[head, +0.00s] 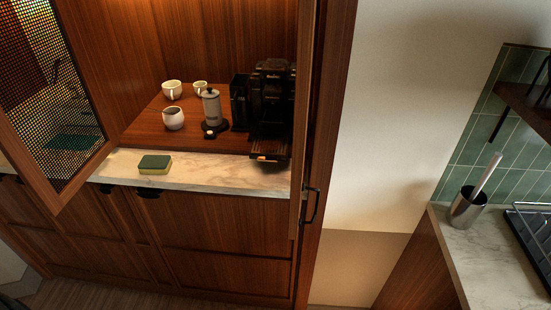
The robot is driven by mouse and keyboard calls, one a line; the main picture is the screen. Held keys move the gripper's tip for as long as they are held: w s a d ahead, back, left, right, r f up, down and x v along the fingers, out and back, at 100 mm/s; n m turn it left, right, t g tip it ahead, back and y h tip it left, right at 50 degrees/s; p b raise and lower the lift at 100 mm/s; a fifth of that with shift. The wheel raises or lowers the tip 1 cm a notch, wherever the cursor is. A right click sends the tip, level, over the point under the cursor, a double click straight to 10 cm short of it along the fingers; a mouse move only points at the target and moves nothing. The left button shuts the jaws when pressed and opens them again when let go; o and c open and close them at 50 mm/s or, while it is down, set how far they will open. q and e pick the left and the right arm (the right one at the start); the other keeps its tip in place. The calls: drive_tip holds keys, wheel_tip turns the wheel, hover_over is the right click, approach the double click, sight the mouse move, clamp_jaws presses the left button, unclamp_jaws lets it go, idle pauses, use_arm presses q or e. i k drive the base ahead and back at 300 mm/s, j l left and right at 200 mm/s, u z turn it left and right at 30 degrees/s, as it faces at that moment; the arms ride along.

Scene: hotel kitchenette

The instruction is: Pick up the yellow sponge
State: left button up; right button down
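The sponge (155,165) lies flat on the pale marble counter strip in front of the coffee nook, left of its middle. Its top is dark green and its lower layer is yellow. Nothing touches or covers it. Neither of my grippers shows in the head view.
Behind the sponge, a wooden board (140,143) bears white cups (173,118), a frother (212,110) and a black coffee machine (270,105). An open mesh cabinet door (75,110) stands at left, another door edge (303,120) at right. The marble (225,172) right of the sponge is clear.

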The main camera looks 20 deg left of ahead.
sight(149, 164)
drive_tip(key=u, duration=1.5)
